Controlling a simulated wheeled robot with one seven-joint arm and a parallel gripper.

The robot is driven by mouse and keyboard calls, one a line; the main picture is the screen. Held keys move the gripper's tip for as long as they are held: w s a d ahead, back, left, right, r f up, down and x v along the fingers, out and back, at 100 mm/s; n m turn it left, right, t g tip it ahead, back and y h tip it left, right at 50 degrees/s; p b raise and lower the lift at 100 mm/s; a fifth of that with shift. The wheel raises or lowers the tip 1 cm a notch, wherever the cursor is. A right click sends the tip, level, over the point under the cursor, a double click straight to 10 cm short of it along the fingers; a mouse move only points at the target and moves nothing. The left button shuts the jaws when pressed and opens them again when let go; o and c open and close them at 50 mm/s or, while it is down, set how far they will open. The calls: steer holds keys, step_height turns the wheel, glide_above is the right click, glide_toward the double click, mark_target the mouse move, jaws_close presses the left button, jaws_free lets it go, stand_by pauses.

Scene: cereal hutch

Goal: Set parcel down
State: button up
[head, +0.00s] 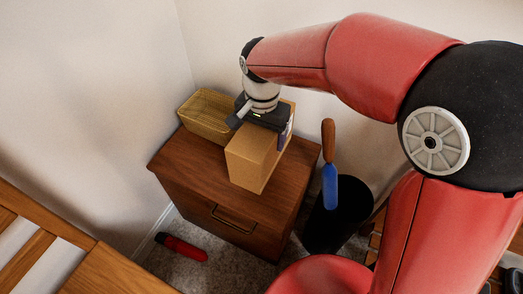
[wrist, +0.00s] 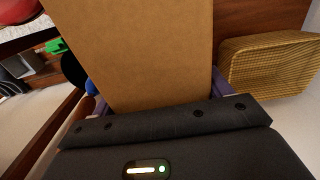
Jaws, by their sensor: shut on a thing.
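The parcel is a plain brown cardboard box (head: 252,158), upright at the front middle of a dark wooden cabinet's top (head: 186,160). My gripper (head: 262,121) reaches down over the box from above, with a finger on each of two opposite sides, shut on it. In the wrist view the box (wrist: 155,50) fills the middle between the purple-grey fingers. I cannot tell whether its underside touches the cabinet top, as the contact is not clear.
A woven basket (head: 207,115) stands at the back left of the cabinet top, and also shows in the wrist view (wrist: 270,65). A black bin (head: 337,222) with a blue brown-handled thing (head: 329,165) is to the right. A red object (head: 181,247) lies on the floor.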

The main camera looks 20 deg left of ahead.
steer(key=shift+f, duration=3.2)
steer(key=shift+f, duration=0.1)
steer(key=o, duration=1.4)
steer(key=shift+f, duration=0.1)
step_height(320, 180, up, 12)
steer(key=shift+r, duration=0.2)
